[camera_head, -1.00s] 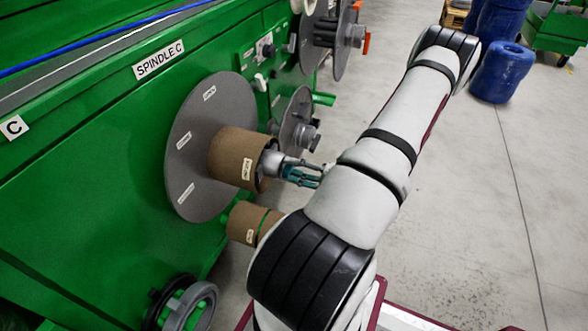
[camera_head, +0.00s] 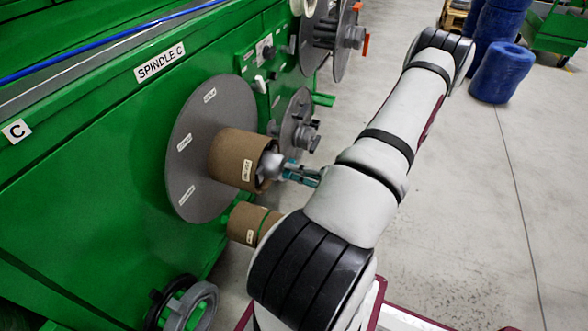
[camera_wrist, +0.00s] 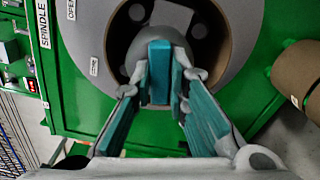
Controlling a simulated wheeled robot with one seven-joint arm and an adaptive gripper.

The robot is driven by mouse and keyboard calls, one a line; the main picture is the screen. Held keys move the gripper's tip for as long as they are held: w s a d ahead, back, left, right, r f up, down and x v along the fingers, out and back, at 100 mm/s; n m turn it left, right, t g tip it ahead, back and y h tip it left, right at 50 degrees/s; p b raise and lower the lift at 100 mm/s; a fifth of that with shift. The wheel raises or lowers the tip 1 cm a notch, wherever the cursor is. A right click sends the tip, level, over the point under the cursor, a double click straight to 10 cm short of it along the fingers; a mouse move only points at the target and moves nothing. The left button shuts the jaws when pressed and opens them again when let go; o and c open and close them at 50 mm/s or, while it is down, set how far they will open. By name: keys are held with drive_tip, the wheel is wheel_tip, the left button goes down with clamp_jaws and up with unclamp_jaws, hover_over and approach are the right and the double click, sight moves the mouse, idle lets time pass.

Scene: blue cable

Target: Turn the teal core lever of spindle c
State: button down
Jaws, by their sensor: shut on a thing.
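The teal core lever (camera_wrist: 159,72) sticks out from the grey hub in the middle of spindle C. My gripper (camera_wrist: 163,84) is shut on it, with one teal-padded finger on each side. In the head view my gripper (camera_head: 300,174) is at the hub's outer end, and the lever is hard to make out there. Spindle C has a large grey disc (camera_head: 200,120) with a brown cardboard core (camera_head: 232,158) around the hub. The "SPINDLE C" label (camera_head: 160,62) is on the green machine above.
The green machine wall (camera_head: 90,170) stands to the left. A second brown roll (camera_head: 245,224) lies below the spindle, and a grey handwheel (camera_head: 190,306) is lower left. Other reels (camera_head: 298,120) are farther along the wall. Open floor (camera_head: 480,220) is at right.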

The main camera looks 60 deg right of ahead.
drive_tip(key=shift+a+r+n+b, duration=0.1)
drive_tip(key=shift+n+b, duration=0.1)
drive_tip(key=shift+n, duration=3.5)
drive_tip(key=shift+a+n+b, duration=0.1)
drive_tip(key=shift+n+b, duration=0.1)
drive_tip(key=shift+n, duration=3.5)
drive_tip(key=c, duration=1.6)
unclamp_jaws()
drive_tip(key=shift+o, duration=0.2)
drive_tip(key=shift+s, duration=0.1)
drive_tip(key=s, duration=1.2)
drive_tip(key=shift+d, duration=0.45)
